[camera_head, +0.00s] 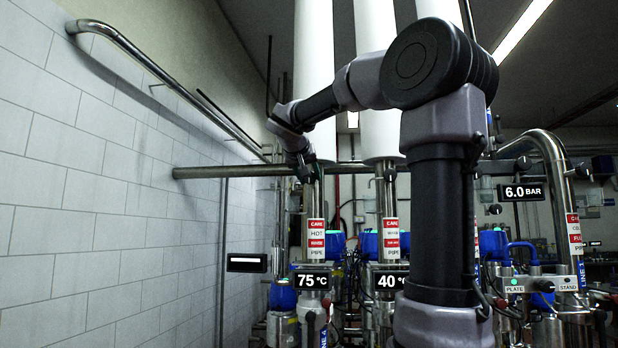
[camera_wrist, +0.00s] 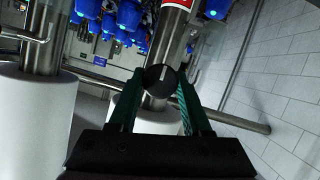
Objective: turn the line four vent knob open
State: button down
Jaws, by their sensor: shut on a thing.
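The vent knob (camera_wrist: 161,78) is a round black knob with a pale line across its face. It sits on a steel pipe (camera_wrist: 174,38) in the wrist view. My gripper (camera_wrist: 160,84) has its two green fingers on either side of the knob, shut on it. In the head view my gripper (camera_head: 304,170) is small and dark at the upper part of the leftmost upright pipe (camera_head: 316,200), which has a 75 °C display and a blue "LINE 4" label (camera_head: 323,337) low down. There the fingers and knob are too small to tell apart.
A tiled wall (camera_head: 90,190) with a steel handrail (camera_head: 170,80) is close on the left. A horizontal pipe (camera_head: 225,171) runs behind my gripper. A 40 °C pipe (camera_head: 390,200) stands to the right, with a similar dark knob (camera_head: 390,175). My arm hides part of the centre right.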

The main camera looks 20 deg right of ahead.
jog(key=n+g+h, duration=0.1)
jog(key=n, duration=0.1)
jog(key=shift+n+h, duration=0.4)
jog(key=n+h, duration=0.2)
jog(key=n, duration=0.1)
jog(key=shift+a+f, duration=0.1)
jog(key=shift+f, duration=0.05)
jog(key=n+h, duration=0.1)
jog(key=n, duration=0.3)
jog(key=shift+w+f+h, duration=0.1)
jog(key=shift+h, duration=0.3)
jog(key=shift+n+t+h, duration=0.5)
jog(key=shift+n+h, duration=0.3)
jog(key=shift+n, duration=1.3)
jog(key=shift+f, duration=0.1)
jog(key=shift+c, duration=1.7)
grip_release()
jog(key=shift+a, duration=0.1)
